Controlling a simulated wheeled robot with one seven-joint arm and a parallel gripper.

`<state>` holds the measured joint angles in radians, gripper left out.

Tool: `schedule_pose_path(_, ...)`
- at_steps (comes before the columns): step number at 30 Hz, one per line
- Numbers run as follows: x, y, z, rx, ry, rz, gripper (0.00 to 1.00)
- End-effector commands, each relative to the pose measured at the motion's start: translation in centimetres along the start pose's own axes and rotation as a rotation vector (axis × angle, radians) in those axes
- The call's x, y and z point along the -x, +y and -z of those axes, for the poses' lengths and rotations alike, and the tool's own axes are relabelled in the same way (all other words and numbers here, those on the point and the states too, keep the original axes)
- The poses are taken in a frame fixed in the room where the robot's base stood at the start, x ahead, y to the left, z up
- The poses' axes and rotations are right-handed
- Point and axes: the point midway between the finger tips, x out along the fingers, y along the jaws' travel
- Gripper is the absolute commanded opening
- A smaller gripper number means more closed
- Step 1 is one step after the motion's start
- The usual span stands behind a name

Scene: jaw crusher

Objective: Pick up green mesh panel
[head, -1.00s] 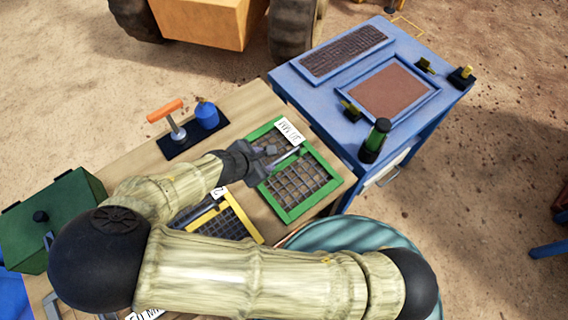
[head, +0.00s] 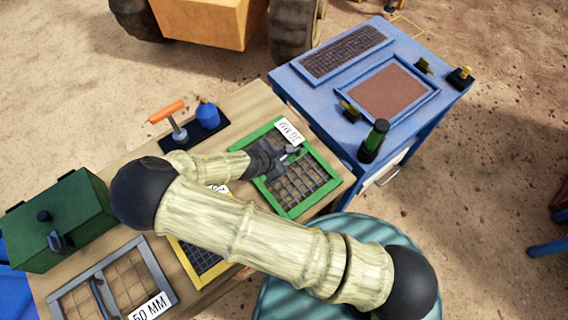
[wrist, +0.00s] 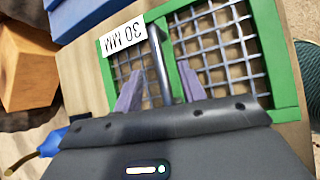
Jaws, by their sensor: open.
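The green mesh panel (head: 306,187) lies flat on the wooden table, with a grey wire grid, a green frame and a white label reading 30 MM. In the wrist view the panel (wrist: 222,52) fills the upper part, with a grey bar handle (wrist: 159,62) across its middle. My gripper (head: 291,155) is over the panel, partly hiding it. In the wrist view my gripper (wrist: 160,92) has its two fingers apart, one on each side of the handle's near end. Whether the fingers touch the handle cannot be told.
A yellow-framed panel (head: 190,265) and a grey 50 MM panel (head: 72,303) lie nearer on the table. A green box (head: 55,225), an orange-handled tool (head: 166,111) and a blue bottle (head: 208,115) stand around. A blue bench (head: 318,108) adjoins beyond.

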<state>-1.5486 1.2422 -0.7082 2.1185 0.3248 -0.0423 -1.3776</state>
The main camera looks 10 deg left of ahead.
Motion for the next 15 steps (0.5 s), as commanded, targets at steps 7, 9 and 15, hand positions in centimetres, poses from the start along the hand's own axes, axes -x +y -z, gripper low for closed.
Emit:
schedule_pose_path(7, -1.5, -0.1, 0.1, 0.0, -0.002, 0.003, 0.41)
schedule_pose_path(9, -2.4, 0.0, 0.2, 0.001, -0.002, 0.003, 0.41)
schedule_pose_path(15, -4.8, 0.0, 0.4, 0.0, -0.001, 0.001, 0.41)
